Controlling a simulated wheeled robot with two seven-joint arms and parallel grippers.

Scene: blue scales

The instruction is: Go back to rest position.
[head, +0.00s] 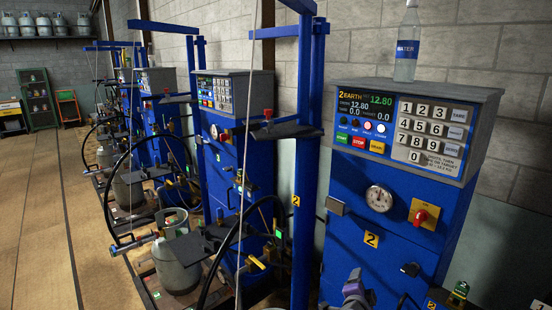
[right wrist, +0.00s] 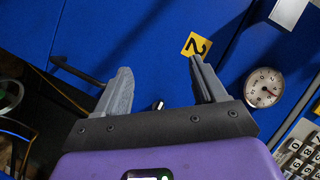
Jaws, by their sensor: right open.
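My right gripper (head: 355,283) shows at the bottom edge of the head view, small and partly cut off, in front of the blue scale cabinet (head: 345,245). In the right wrist view the right gripper (right wrist: 162,82) has its two grey fingers apart with nothing between them. They face the blue cabinet front, close to a yellow label with a 2 (right wrist: 196,45). A round dial gauge (right wrist: 264,88) is to the right of the fingers. I cannot tell if the fingers touch the cabinet. My left gripper is not in view.
The nearest cabinet carries a keypad panel (head: 430,130), a red knob (head: 423,215) and a water bottle (head: 408,45) on top. More blue scales with hoses and gas cylinders (head: 172,262) stand to the left. The floor (head: 40,200) at far left is open.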

